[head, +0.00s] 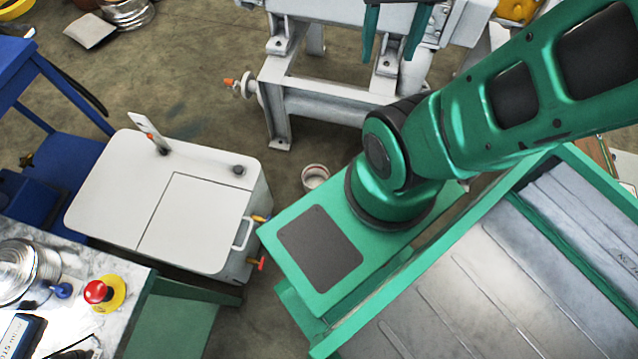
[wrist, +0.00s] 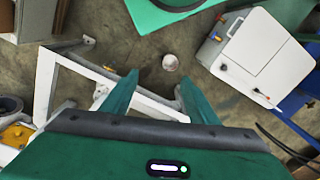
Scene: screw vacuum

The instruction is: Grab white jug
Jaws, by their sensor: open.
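A small white round container (head: 315,178), the most jug-like thing I see, stands on the floor between the white cabinet and my green base. It also shows in the wrist view (wrist: 170,62), ahead of the fingertips and apart from them. Whether it has a handle or spout is too small to tell. My gripper (wrist: 157,84) is open, with nothing between its green fingers. In the head view the fingers (head: 394,48) show at the top, in front of the white metal frame, and the rest of the gripper is out of the picture.
A white cabinet (head: 190,205) with a handle and colored knobs stands left of the container. A white metal frame (head: 335,88) stands behind it. A marble-topped table (head: 120,290) holds a red emergency button (head: 97,291). Bare floor (head: 200,120) lies between cabinet and frame.

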